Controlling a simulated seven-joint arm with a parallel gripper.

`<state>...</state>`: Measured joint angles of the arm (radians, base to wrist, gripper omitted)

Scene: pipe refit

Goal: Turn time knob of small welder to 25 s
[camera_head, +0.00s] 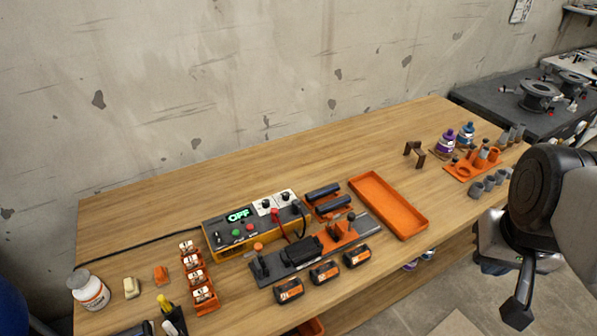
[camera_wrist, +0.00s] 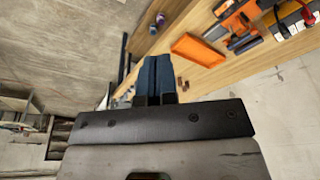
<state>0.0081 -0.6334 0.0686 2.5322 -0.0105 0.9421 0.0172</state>
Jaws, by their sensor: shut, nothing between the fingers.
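The small welder (camera_head: 255,228) is a yellow box with a dark top panel on the bench, left of centre in the head view. Its display (camera_head: 238,214) reads OFF in green. Two black knobs on white dials, one on the left (camera_head: 266,204) and one on the right (camera_head: 286,196), sit at its far right. Their labels and settings are too small to read, so I cannot tell which is the time knob. My gripper (camera_wrist: 156,60) is shut and empty in the wrist view, well away from the welder. In the head view my arm is at the right, off the bench.
A clamp fixture (camera_head: 305,250) stands in front of the welder, with several batteries (camera_head: 324,273) before it. An orange tray (camera_head: 388,204) lies to the right. An orange rack (camera_head: 199,278) is left of the welder. The back strip of the bench is clear.

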